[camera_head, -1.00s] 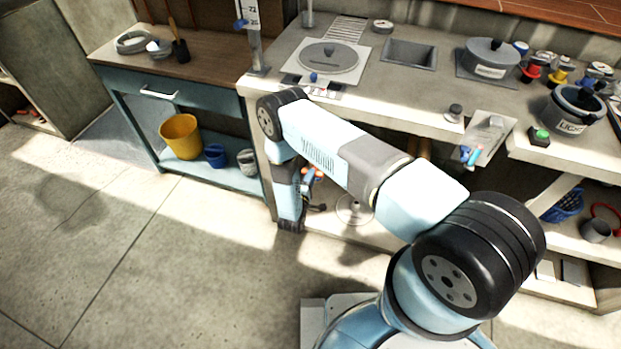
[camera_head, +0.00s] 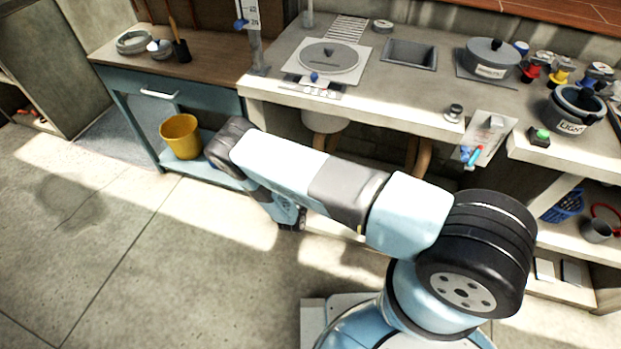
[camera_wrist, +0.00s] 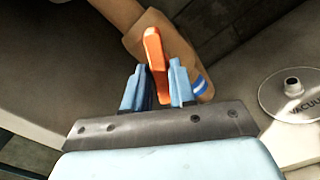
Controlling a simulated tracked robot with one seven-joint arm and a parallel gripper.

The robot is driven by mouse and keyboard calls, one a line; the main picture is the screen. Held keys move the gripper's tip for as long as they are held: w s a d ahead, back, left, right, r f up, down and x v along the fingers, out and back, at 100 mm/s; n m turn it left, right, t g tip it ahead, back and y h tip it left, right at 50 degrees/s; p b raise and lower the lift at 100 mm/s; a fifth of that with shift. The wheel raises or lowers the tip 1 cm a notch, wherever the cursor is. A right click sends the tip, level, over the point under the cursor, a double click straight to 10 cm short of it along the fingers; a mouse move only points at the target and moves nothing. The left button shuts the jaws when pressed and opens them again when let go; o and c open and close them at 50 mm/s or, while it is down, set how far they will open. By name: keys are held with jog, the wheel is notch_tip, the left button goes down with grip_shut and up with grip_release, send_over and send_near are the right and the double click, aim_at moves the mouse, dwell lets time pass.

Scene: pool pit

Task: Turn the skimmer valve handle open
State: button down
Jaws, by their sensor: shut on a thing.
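The orange valve handle (camera_wrist: 154,52) stands between the two blue fingers of my gripper (camera_wrist: 158,86) in the wrist view. My gripper is shut on it, with its top end sticking out past the fingertips. The handle's lower part and its mount are hidden by the fingers and the gripper body. A tan, rounded pipe-like piece with a blue-and-white band (camera_wrist: 200,86) runs just behind the handle. In the head view my arm hides the handle and the fingers.
A round plate marked "VACUU…" (camera_wrist: 292,92) with a central stub lies to the right in the wrist view. In the head view, the counter (camera_head: 390,105) overhangs the space beyond my arm. A yellow bucket (camera_head: 181,137) stands left of my arm. The floor at left is clear.

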jog(key=n, duration=0.6)
jog(key=shift+s+f, duration=0.1)
jog(key=shift+f, duration=0.1)
jog(key=shift+n, duration=0.3)
jog(key=c, duration=1.1)
grip_release()
jog(key=shift+r, duration=0.1)
jog(key=v, duration=1.3)
jog(key=shift+s+a, duration=0.1)
jog(key=shift+s, duration=0.25)
